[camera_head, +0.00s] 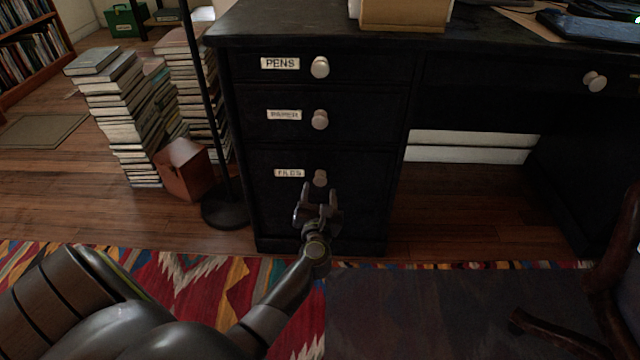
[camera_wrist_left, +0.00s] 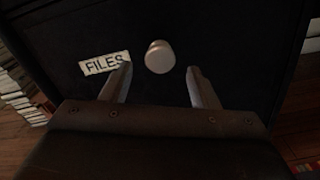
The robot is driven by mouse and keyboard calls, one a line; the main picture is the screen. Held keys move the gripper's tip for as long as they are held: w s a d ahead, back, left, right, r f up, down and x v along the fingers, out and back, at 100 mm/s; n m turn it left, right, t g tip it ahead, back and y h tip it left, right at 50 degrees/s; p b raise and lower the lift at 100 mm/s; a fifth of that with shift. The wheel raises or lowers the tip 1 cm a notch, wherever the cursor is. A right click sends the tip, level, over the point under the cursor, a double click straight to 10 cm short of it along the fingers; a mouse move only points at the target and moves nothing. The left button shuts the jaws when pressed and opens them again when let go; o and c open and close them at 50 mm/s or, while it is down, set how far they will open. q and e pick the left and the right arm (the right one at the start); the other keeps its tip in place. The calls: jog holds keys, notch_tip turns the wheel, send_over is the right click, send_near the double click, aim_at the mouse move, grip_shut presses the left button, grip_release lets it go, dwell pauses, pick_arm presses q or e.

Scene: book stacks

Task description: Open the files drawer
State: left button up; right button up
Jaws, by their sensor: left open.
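The files drawer (camera_head: 270,210) is the lowest drawer of a black desk and looks shut. It carries a white FILES label (camera_head: 289,173) and a pale round knob (camera_head: 320,178). My left gripper (camera_head: 319,194) is open just below and in front of the knob in the head view. In the left wrist view the knob (camera_wrist_left: 158,57) lies between the lines of the two open fingers (camera_wrist_left: 157,84), a little beyond their tips. The FILES label (camera_wrist_left: 104,63) is partly covered by the left finger there. I see no contact with the knob. My right gripper is not in view.
The PENS drawer (camera_head: 345,68) and PAPER drawer (camera_head: 365,112) above look shut. A dark lamp stand (camera_head: 226,212), a brown box (camera_head: 184,169) and book stacks (camera_head: 122,120) stand left of the desk. A wooden chair (camera_head: 610,270) is at right. A patterned rug (camera_head: 190,275) lies in front.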

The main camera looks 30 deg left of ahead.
aim_at(320, 183)
pick_arm(q)
jog(key=b+x, duration=0.1)
jog(key=x, duration=0.4)
jog(key=shift+w+a, duration=0.1)
grip_shut()
